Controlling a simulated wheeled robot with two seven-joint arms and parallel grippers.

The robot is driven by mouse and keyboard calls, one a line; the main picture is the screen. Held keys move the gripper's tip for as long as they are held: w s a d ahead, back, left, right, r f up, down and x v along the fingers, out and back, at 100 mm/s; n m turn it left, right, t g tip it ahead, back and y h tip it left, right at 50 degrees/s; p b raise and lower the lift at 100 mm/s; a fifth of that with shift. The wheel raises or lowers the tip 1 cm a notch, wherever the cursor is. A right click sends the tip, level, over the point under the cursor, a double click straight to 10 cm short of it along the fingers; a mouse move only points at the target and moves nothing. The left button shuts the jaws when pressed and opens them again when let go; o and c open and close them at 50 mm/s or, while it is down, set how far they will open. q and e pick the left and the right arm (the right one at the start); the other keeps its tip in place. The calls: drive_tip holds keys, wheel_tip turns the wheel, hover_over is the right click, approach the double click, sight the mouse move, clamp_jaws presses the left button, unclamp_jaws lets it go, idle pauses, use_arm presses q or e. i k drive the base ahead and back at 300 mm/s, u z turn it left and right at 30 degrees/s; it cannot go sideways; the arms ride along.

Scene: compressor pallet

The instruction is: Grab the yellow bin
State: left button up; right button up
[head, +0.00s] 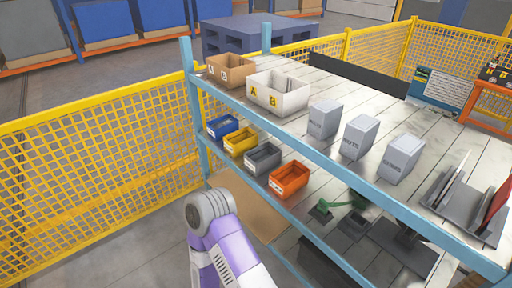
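The yellow bin (237,146) stands on the lower level of the blue-framed shelf, in a row of small bins. It is between the blue bin (221,133) on its left and the grey bin (262,164) on its right. It looks upright, with a pale label on its front. The upper shelf's edge runs just above the row. One of my purple arm links with a grey joint shows at the bottom centre, in front of the shelf and apart from the bins. Neither gripper shows in the head view.
An orange bin (290,185) ends the row at right. Above stand a brown box (229,75), a white box (281,99) and grey containers (358,138). A blue shelf post (192,95) rises left of the bins. A yellow mesh fence (90,165) stands at left.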

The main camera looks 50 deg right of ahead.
sight(236, 143)
drive_tip(key=z, duration=1.6)
